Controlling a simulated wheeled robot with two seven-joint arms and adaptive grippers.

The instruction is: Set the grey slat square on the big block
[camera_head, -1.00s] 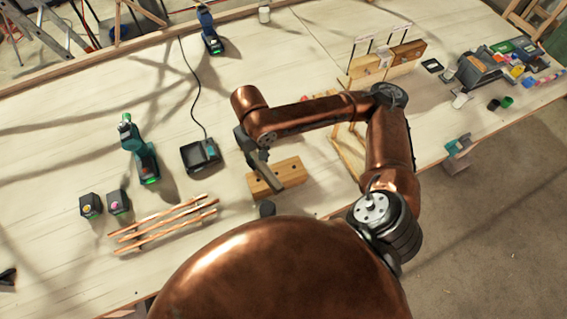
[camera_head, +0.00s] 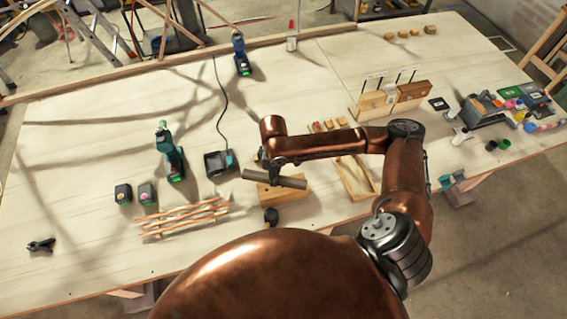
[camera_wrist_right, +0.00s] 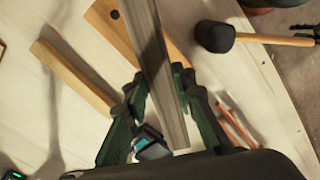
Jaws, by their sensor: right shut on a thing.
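The grey slat (camera_head: 285,181) is held by my right gripper (camera_head: 267,174), over the far edge of the big wooden block (camera_head: 283,194) in the head view. In the right wrist view the slat (camera_wrist_right: 160,65) runs lengthwise between the shut fingers of the gripper (camera_wrist_right: 160,92). The block (camera_wrist_right: 113,32) lies behind the slat there, with a dark round spot on its face. The slat lies crosswise near the block's length in the head view; I cannot tell whether it touches the block. My left gripper is not in view.
A black-headed mallet (camera_wrist_right: 214,36) lies near the block. A bundle of thin laths (camera_head: 185,217) lies to the left, with a charger (camera_head: 218,163) behind. A shallow wooden frame (camera_head: 356,180) lies to the right.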

